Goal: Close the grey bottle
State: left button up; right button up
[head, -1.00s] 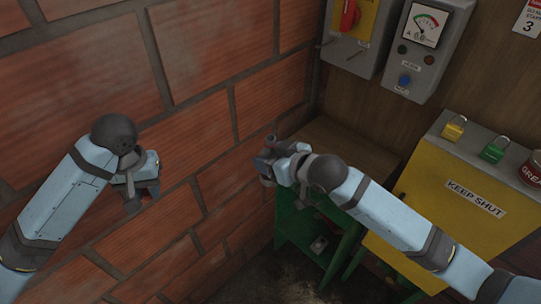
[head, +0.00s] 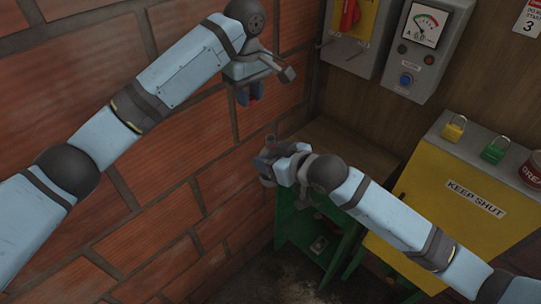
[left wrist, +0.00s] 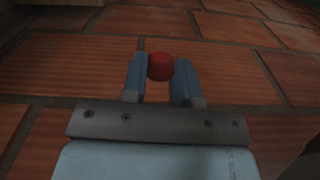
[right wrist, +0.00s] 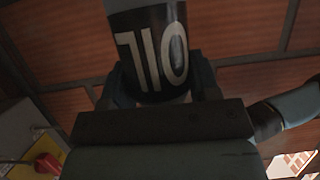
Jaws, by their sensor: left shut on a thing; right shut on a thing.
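My left gripper (head: 246,92) is shut on a small red cap (left wrist: 160,66), which sits between the fingertips in the left wrist view. A bit of the red shows below the fingers in the head view. My right gripper (head: 267,166) is shut on the grey bottle (right wrist: 146,4), which has a dark label reading OIL. In the head view the bottle is mostly hidden by the gripper, with a narrow tip (head: 271,140) showing above it. The left gripper is above and slightly left of the right one, with a gap between cap and bottle.
A brick wall (head: 200,130) runs close behind both grippers. A green shelf unit (head: 305,240) with a wooden top stands below and right. A yellow KEEP SHUT box (head: 450,220) carries a yellow padlock (head: 454,128), a green padlock (head: 495,150) and a red tin (head: 532,172).

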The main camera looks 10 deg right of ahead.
pick_arm(q)
notch_tip(320, 180, up, 2)
send_over(271, 138)
jog(key=shift+w+m, duration=0.3)
jog(key=shift+w, duration=0.15)
jog(key=shift+s, duration=0.45)
jog(key=shift+a, duration=0.1)
jog(key=shift+f, duration=2)
jog(key=shift+f, duration=0.9)
jog(key=shift+f, duration=0.55)
